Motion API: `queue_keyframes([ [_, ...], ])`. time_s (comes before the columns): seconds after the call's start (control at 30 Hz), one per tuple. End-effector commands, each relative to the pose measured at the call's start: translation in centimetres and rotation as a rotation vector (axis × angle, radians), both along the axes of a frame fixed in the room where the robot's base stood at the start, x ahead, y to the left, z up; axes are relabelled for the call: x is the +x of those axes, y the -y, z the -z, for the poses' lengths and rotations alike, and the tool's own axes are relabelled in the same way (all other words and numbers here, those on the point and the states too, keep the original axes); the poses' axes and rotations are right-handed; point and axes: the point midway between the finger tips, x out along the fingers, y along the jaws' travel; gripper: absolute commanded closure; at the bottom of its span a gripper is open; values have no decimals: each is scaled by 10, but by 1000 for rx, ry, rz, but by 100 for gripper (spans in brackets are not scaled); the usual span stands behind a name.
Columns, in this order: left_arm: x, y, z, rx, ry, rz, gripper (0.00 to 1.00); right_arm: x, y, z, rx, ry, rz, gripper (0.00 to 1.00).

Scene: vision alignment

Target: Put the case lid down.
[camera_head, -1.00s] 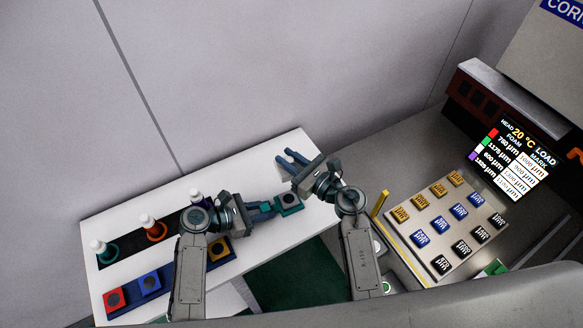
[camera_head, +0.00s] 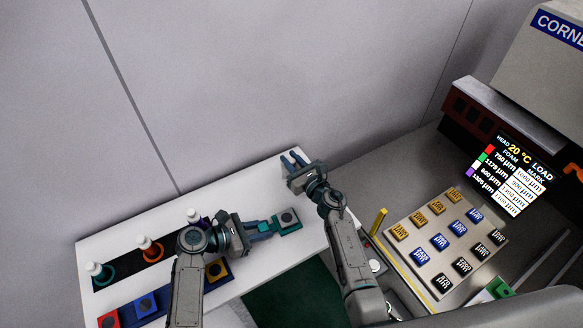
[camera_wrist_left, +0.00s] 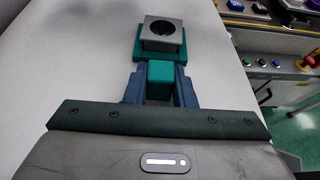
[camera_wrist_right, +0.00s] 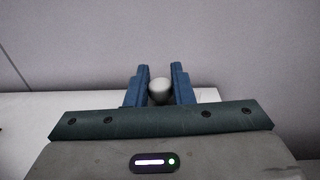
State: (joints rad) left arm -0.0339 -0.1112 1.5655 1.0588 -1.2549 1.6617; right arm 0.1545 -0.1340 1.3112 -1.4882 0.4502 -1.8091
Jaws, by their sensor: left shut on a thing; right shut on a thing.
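My left gripper (camera_head: 263,232) is shut on the handle tab of a teal case (camera_head: 287,221). In the left wrist view the case (camera_wrist_left: 138,58) carries a grey square insert with a dark round centre, and it is uncovered. My right gripper (camera_head: 291,160) is raised near the back right corner of the white table. In the right wrist view it is shut on a pale grey, round-ended piece (camera_wrist_right: 159,90), apparently the case lid's knob. The rest of that piece is hidden; it cannot be made out in the head view.
The white table (camera_head: 130,225) bears teal (camera_head: 104,275), orange (camera_head: 151,252) and purple-based white-topped bottles on a dark strip. A blue tray (camera_head: 172,298) with coloured blocks lies in front. At right stand a machine screen (camera_head: 512,172) and a panel of labelled blocks (camera_head: 421,252). The table's right end is bare.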

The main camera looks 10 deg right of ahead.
Motion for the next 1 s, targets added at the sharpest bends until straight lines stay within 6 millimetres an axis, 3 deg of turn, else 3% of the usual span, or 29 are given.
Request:
queue_keyframes([
  [0.3, 0, 0, 1, 1, -2, 1, 100, 0, 0, 35, 0, -3, 1, 100],
  [0.7, 0, 0, 1, 1, -1, 0, 100, 0, 0, 39, -1, -2, 1, 100],
  [0.73, 0, 0, 1, 1, -1, 0, 100, 0, 0, 38, -1, 0, 1, 73],
  [0.8, 0, 0, 1, 1, -1, 0, 100, 0, 0, 38, -1, 0, 1, 59],
  [1.0, 0, 0, 1, 1, -1, 0, 100, 0, 0, 38, 0, -1, 1, 57],
])
